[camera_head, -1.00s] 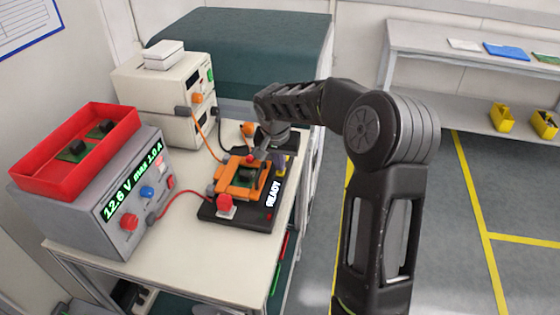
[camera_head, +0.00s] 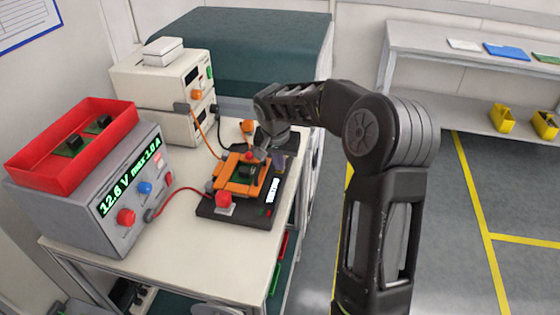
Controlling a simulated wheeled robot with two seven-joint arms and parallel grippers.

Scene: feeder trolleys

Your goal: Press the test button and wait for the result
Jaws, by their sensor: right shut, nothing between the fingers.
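A black test fixture (camera_head: 238,214) lies on the bench with an orange clamp frame (camera_head: 237,189) on it. A green part shows inside the frame. A red button on a pale block (camera_head: 224,201) sits at the fixture's front left corner. A small lit display (camera_head: 272,190) on the right side is bright, its text unreadable. A red knob (camera_head: 249,157) shows at the back of the clamp. My right gripper (camera_head: 261,153) is shut and empty, pointing down close to that knob; I cannot tell whether they touch. My left gripper is out of view.
A power supply (camera_head: 80,213) showing 12.6 V, with a red tray (camera_head: 75,158) of boards on top, stands left. Stacked beige instruments (camera_head: 150,88) stand behind. Cables run to the fixture. The bench front (camera_head: 170,265) is clear. A shelf with yellow bins (camera_head: 503,118) is at right.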

